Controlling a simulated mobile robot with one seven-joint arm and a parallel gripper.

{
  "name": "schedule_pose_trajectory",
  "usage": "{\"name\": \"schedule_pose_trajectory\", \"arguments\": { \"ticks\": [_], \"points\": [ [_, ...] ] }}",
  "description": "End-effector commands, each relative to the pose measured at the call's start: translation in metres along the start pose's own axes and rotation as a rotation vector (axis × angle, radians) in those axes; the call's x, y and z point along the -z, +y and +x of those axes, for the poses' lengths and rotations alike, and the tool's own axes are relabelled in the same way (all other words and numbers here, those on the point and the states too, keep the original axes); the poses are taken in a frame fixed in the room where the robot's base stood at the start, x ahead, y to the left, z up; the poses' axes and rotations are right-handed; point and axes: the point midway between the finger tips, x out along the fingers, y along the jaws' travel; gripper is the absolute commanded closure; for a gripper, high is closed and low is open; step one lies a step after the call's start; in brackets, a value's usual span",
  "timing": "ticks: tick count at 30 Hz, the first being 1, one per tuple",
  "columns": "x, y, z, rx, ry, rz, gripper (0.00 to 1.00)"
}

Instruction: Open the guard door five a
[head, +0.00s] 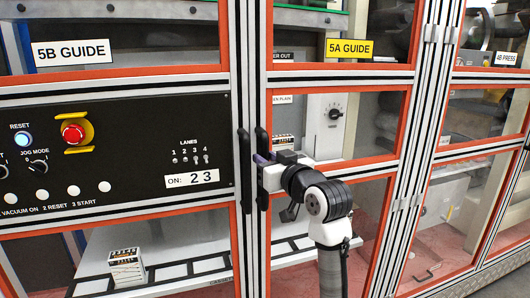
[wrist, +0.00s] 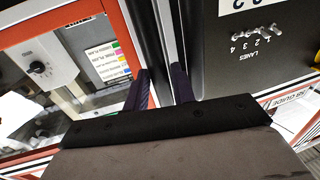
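The guard door 5A (head: 328,79) is a clear panel in an orange frame under a yellow "5A GUIDE" label (head: 349,49). It looks closed. Its black upright handle (head: 262,142) is on the door's left edge. My gripper (head: 263,158) is at this handle, partly covering its middle. In the wrist view, my gripper's two dark fingers (wrist: 160,78) are apart, with a dark upright bar and the metal frame showing between and beyond them. I cannot tell whether either finger touches the handle.
A second black handle (head: 244,170) stands close to the left, beside the black control panel (head: 120,150) with a red emergency button (head: 73,133). Silver posts (head: 420,130) and the 4B press doors (head: 490,100) are to the right.

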Motion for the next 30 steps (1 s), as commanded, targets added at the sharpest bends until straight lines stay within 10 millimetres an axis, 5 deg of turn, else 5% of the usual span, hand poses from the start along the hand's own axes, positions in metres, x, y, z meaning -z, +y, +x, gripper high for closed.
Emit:
{"name": "schedule_pose_trajectory", "arguments": {
  "ticks": [13, 20, 30],
  "points": [
    [-0.0002, 0.0002, 0.0138, -0.001, 0.001, -0.002, 0.75],
    [-0.0001, 0.0002, 0.0135, -0.001, 0.001, -0.001, 1.0],
    [-0.0002, 0.0001, 0.0117, 0.005, 0.001, -0.001, 1.0]
  ]
}}
